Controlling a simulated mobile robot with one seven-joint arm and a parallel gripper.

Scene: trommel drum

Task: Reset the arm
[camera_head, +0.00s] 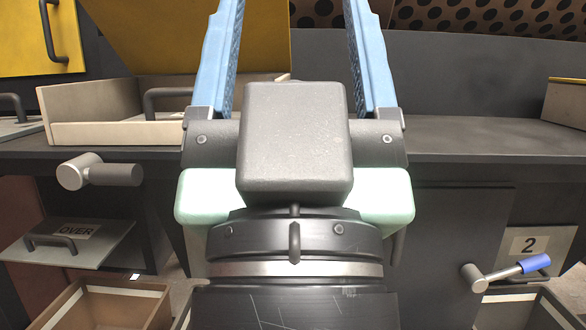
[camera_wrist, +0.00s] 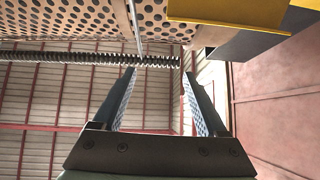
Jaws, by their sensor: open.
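My gripper (camera_head: 290,45) fills the middle of the head view, its two blue fingers spread wide apart and pointing up and away. Nothing is between the fingers. In the wrist view my gripper (camera_wrist: 158,95) is also open and empty, with textured inner pads facing each other. The wrist camera looks upward past the fingers. A perforated drum (camera_wrist: 80,25) crosses the top of that view, and part of the drum (camera_head: 470,15) shows at the top right of the head view. My gripper touches nothing that I can see.
A cream tray (camera_head: 115,133) stands on the dark bench at left, below a yellow panel (camera_head: 200,35). A blue-handled crank (camera_head: 520,267) is at lower right, near a "2" plate (camera_head: 528,243). An "OVER" flap (camera_head: 70,243) and bins (camera_head: 105,305) are at lower left.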

